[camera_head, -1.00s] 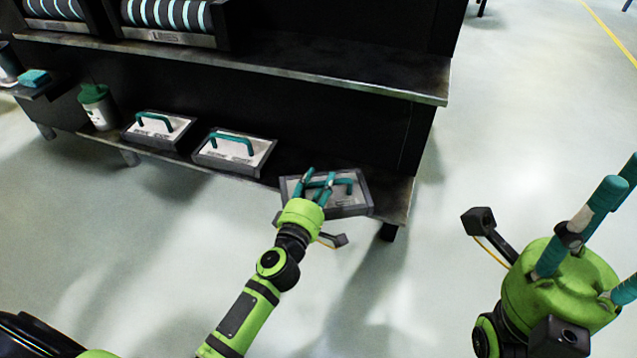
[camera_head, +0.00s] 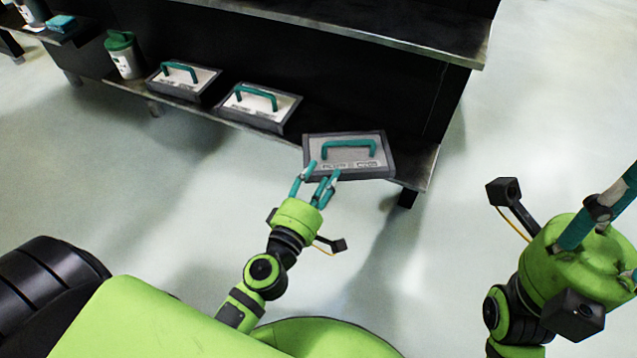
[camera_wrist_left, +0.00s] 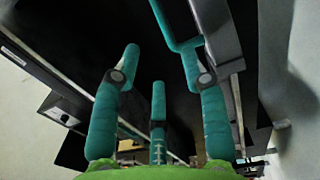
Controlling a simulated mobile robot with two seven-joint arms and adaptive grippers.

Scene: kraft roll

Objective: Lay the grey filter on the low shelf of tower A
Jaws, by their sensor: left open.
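The grey filter (camera_head: 312,151), a flat box with a teal handle (camera_head: 348,149), lies at the right end of the low shelf (camera_head: 418,170). It is turned differently from its neighbours, and its near edge seems to reach the shelf's front edge. My left gripper (camera_head: 318,177) is open and empty just in front of the filter, its fingertips short of the handle. In the left wrist view the spread fingers (camera_wrist_left: 160,75) show, with a teal handle (camera_wrist_left: 172,40) and grey box side (camera_wrist_left: 215,40) beyond. My right gripper (camera_head: 615,215) is partly cut off at the right.
Two similar filters (camera_head: 183,82) (camera_head: 260,106) sit further left on the low shelf. A white canister with green lid (camera_head: 125,58) stands left of them. An upper shelf (camera_head: 400,38) overhangs. The floor right of the unit is clear.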

